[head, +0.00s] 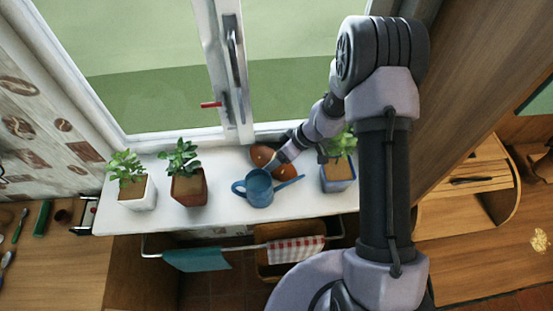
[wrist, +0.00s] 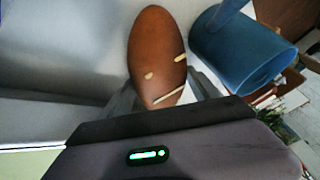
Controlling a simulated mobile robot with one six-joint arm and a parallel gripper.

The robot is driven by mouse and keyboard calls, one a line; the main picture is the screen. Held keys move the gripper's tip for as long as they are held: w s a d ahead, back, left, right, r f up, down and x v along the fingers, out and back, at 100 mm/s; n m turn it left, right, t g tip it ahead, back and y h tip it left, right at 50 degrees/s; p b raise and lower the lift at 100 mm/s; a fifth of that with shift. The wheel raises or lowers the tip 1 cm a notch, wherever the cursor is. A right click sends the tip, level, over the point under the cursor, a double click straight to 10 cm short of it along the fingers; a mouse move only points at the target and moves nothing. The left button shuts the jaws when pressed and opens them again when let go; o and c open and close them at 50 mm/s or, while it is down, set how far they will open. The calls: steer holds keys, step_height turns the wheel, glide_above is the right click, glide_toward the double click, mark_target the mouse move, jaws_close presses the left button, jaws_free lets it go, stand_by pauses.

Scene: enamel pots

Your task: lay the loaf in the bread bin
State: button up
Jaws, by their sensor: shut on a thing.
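The loaf (wrist: 158,50) is brown and oval with pale score marks. In the wrist view my gripper (wrist: 162,98) has one finger on each side of its near end and is shut on it. In the head view the loaf (head: 262,154) shows at the back of the white sill, partly covered by my gripper (head: 277,163). I cannot tell whether the loaf touches the sill. A wooden box with a curved side, apparently the bread bin (head: 489,168), stands on the wooden counter at the right; my arm is between it and the loaf.
A blue watering can (head: 260,188) stands close in front of the loaf, its spout pointing right. A plant in a blue pot (head: 338,176) is just right; a white pot (head: 137,194) and a brown pot (head: 188,187) stand left. The window (head: 235,75) is behind.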

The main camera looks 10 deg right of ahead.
steer(key=shift+f+b, duration=0.15)
steer(key=shift+b, duration=0.2)
steer(key=o, duration=2)
